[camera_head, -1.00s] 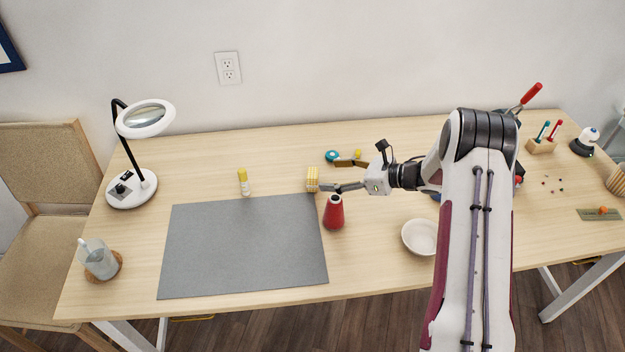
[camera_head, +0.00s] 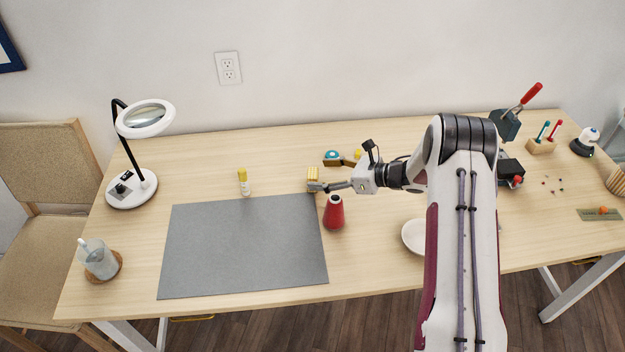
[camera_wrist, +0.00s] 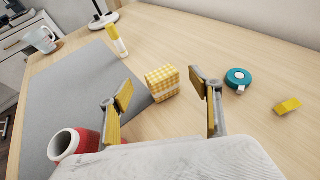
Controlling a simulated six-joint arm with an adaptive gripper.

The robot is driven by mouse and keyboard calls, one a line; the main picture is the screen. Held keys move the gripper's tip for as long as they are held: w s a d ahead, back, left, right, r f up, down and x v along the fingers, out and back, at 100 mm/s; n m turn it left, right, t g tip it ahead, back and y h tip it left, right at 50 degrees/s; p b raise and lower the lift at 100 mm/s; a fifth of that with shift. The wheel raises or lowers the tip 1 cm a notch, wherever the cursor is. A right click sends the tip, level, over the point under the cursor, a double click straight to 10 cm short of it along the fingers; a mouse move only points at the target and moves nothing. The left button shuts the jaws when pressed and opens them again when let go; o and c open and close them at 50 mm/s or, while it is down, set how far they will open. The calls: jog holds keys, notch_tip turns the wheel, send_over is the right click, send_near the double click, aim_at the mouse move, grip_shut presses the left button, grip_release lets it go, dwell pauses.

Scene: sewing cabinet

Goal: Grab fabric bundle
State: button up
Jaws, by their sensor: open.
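The fabric bundle (camera_head: 313,174) is a small yellow-and-white checked block standing on the table just past the upper right corner of the grey mat. In the wrist view the bundle (camera_wrist: 163,82) lies ahead, between the lines of the two fingers and nearer the left one. My gripper (camera_head: 322,175) is open and empty, with its fingers spread at the bundle's right side. The wrist view shows both fingertips of my gripper (camera_wrist: 160,98) apart. In the head view one finger overlaps the lower part of the bundle, and contact cannot be told.
A red thread cone (camera_head: 334,212) stands close in front of the gripper. A teal tape measure (camera_wrist: 238,79) and a yellow block (camera_wrist: 287,107) lie to the right in the wrist view. A glue stick (camera_head: 244,183) stands left of the bundle. The grey mat (camera_head: 240,245) is bare.

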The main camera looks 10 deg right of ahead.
aim_at(314, 173)
jog(key=shift+x, duration=2.1)
jog(key=shift+w, duration=0.1)
jog(key=shift+d+r, duration=0.1)
jog(key=c, duration=1)
